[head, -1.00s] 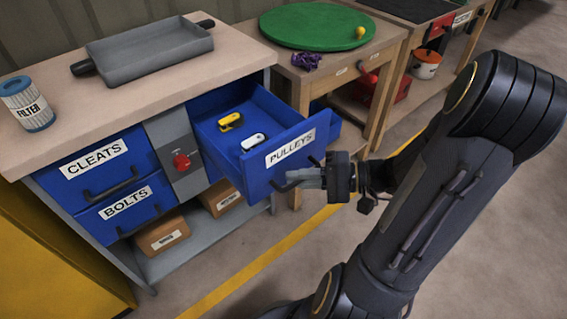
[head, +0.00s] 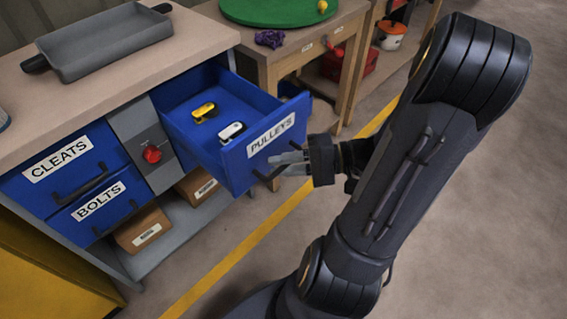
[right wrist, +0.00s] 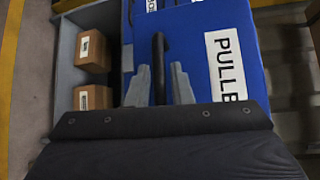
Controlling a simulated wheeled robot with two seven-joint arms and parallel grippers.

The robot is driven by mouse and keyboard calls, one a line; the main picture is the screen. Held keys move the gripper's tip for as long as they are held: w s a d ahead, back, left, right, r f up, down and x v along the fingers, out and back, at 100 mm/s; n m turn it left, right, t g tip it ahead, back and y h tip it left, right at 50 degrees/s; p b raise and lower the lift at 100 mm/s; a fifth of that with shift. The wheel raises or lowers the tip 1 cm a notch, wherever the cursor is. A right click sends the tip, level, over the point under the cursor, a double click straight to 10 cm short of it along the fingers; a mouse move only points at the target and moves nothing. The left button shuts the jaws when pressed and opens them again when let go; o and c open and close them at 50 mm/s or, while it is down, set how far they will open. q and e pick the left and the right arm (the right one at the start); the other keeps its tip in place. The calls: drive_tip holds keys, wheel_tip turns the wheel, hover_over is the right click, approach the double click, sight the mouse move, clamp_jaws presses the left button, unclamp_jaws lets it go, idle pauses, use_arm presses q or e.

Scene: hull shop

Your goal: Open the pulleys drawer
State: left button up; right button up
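The blue pulleys drawer (head: 232,158), with a white PULLEYS label (head: 271,135), stands well out of the cabinet. A yellow pulley block (head: 204,112) and a white one (head: 231,131) lie inside it. My right gripper (head: 290,162) is at the front of this drawer, its pale fingers apart. In the right wrist view the dark drawer handle (right wrist: 158,62) runs between the two fingers, with a small gap visible on the right side. The drawer front (right wrist: 222,50) also shows there. My left gripper is not in view.
The CLEATS drawer (head: 95,172) and BOLTS drawer (head: 118,208) are shut. A grey tray (head: 105,42) sits on the cabinet top. Cardboard boxes (head: 143,230) rest on the lower shelf. A wooden bench (head: 300,45) with a green disc (head: 270,10) stands behind. Floor in front is clear.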

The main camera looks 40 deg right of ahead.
drive_tip(key=p+v, duration=0.1)
drive_tip(key=v, duration=0.6)
drive_tip(key=shift+s+d+p, duration=0.3)
drive_tip(key=shift+p, duration=0.1)
